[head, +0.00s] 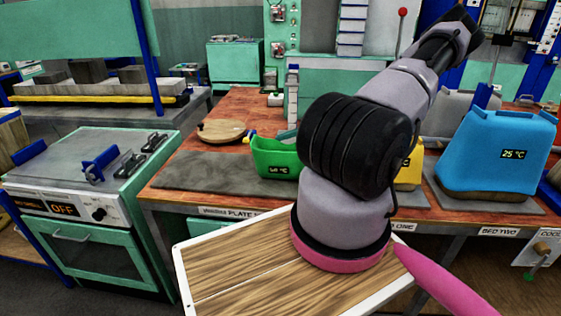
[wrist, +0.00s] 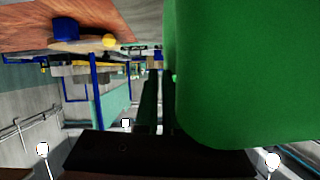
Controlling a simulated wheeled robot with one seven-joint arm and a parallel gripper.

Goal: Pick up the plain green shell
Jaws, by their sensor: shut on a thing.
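The green shell (head: 272,158) is at the middle of the red-brown bench in the head view, over the grey mat, its right side hidden by my arm. A small dark readout is on its front, too small to read surely. In the wrist view the shell (wrist: 250,70) fills the right side as a smooth green wall. My gripper (wrist: 157,100) shows there as dark fingers against the shell's edge, shut on it. In the head view my gripper is hidden behind my arm. I cannot tell whether the shell touches the mat.
A blue shell (head: 495,145) reading 25 °C stands at the right on its bed. A yellow shell (head: 408,175) is partly hidden behind my arm. A round wooden board (head: 221,130) lies on the bench behind the grey mat (head: 205,171). An oven (head: 85,190) stands left.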

